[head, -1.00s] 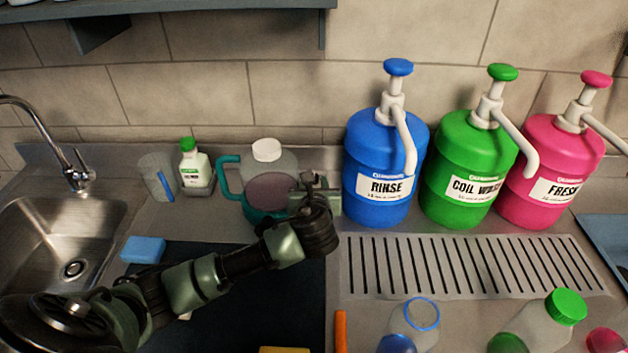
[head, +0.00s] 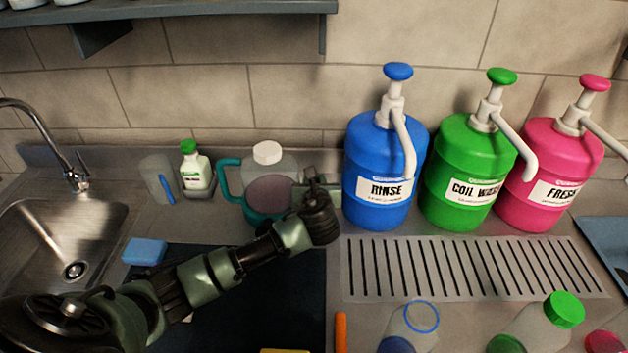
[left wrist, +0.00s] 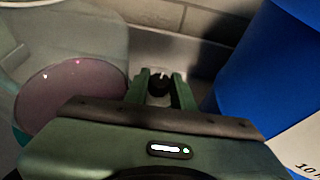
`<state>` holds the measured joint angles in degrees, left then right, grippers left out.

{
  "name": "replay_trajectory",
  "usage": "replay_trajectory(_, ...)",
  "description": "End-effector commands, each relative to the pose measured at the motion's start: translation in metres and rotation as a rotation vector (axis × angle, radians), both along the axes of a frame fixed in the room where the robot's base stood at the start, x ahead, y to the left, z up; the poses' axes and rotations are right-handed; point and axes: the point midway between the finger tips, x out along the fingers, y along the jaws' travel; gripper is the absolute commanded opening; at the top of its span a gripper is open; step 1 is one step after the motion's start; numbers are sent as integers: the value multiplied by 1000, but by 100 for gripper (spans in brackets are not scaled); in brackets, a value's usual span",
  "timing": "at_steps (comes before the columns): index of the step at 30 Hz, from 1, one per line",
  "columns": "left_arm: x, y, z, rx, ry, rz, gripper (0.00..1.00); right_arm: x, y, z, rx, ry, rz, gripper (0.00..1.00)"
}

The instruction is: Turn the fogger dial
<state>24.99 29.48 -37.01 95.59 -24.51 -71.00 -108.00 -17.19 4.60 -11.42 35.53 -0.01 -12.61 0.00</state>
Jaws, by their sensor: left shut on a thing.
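The fogger (head: 270,192) stands against the back wall, with a clear tank of pinkish liquid, a white cap and a teal handle and base. Its tank also shows at the left of the left wrist view (left wrist: 75,90). My left gripper (left wrist: 158,88) reaches to the fogger's right side. Its two green fingers are shut on a small black dial (left wrist: 158,82) in front of a pale surface. In the head view, my wrist hides the dial and the fogger's right end. My right gripper is not in view.
The blue RINSE jug (head: 385,165) stands close to the right of my left gripper, then green (head: 462,170) and pink (head: 548,165) jugs. A small bottle (head: 196,170) and a clear cup (head: 158,180) stand left. A slotted drain (head: 470,268) lies in front of the jugs.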

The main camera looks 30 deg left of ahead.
Motion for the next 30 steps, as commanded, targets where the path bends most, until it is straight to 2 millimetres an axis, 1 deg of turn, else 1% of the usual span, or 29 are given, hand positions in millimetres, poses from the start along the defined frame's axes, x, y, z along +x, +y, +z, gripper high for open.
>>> replay_trajectory(1, 1, -2, 4, -3, 4, 40, 0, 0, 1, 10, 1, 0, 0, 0)
replay_trajectory(3, 2, -3, 5, -4, 5, 105, 0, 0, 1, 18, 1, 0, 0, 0)
replay_trajectory(6, 2, -3, 3, -3, 3, 183, 0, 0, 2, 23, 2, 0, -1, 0)
replay_trajectory(11, 2, -3, 1, -1, 1, 242, 0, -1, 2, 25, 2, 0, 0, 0)
replay_trajectory(19, 2, -2, 0, 1, -1, 243, 0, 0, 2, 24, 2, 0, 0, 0)
replay_trajectory(20, 2, -2, 0, 1, -1, 243, 33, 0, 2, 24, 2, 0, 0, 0)
replay_trajectory(30, 1, -4, 1, 0, -1, 243, 34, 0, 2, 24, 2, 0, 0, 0)
